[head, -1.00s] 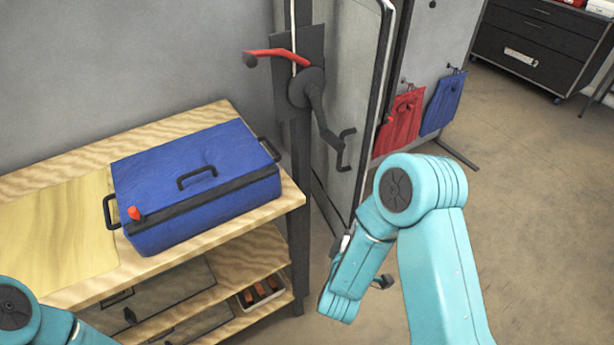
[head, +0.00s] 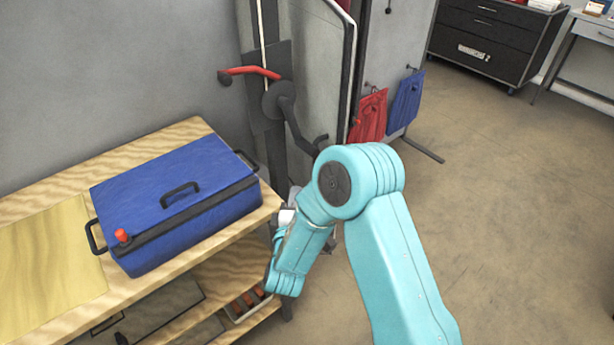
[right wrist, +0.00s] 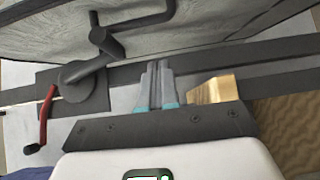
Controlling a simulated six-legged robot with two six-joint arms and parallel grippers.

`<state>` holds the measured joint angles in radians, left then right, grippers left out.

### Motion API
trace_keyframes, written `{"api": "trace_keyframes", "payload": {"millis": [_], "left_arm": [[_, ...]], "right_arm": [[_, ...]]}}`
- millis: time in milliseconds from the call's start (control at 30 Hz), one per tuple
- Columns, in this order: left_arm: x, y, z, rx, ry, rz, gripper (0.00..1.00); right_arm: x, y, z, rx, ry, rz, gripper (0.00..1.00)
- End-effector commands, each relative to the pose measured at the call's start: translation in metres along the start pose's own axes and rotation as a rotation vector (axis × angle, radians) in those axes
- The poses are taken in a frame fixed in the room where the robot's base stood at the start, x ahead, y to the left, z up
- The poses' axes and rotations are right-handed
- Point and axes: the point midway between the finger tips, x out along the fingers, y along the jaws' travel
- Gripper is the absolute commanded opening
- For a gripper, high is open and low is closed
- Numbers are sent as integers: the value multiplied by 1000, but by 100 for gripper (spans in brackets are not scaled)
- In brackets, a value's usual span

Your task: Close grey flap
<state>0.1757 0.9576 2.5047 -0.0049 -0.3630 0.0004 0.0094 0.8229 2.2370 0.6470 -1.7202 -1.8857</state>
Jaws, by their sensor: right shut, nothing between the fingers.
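The grey flap (head: 314,75) is a tall hinged panel with a dark edge, standing swung out from the grey wall beside a dark post (head: 267,125). It also shows across the top of the right wrist view (right wrist: 225,25). A dark crank-shaped handle (head: 287,108) sits on a round hub at the post and reaches across the flap; my arm hides part of its lower end. My right gripper (right wrist: 157,72) is shut and empty, pointing toward the post and flap, apart from the handle. In the head view my own arm mostly hides its fingers. My left gripper is out of view.
A red lever (head: 255,73) sticks out left of the post. A blue case (head: 165,190) lies on the wooden bench (head: 45,200), close to my right forearm. Red (head: 370,116) and blue (head: 405,101) cloths hang behind the flap. Floor on the right is clear.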

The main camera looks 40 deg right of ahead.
Motion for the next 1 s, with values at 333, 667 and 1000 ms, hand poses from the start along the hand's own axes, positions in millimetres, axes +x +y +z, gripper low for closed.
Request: {"api": "trace_keyframes", "payload": {"millis": [333,667,1000], "left_arm": [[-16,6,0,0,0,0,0],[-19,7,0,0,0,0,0],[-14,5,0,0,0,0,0]], "right_arm": [[56,2,15,-2,2,-1,0],[66,0,24,-1,6,-1,0],[68,-2,29,-1,15,0,0]]}}
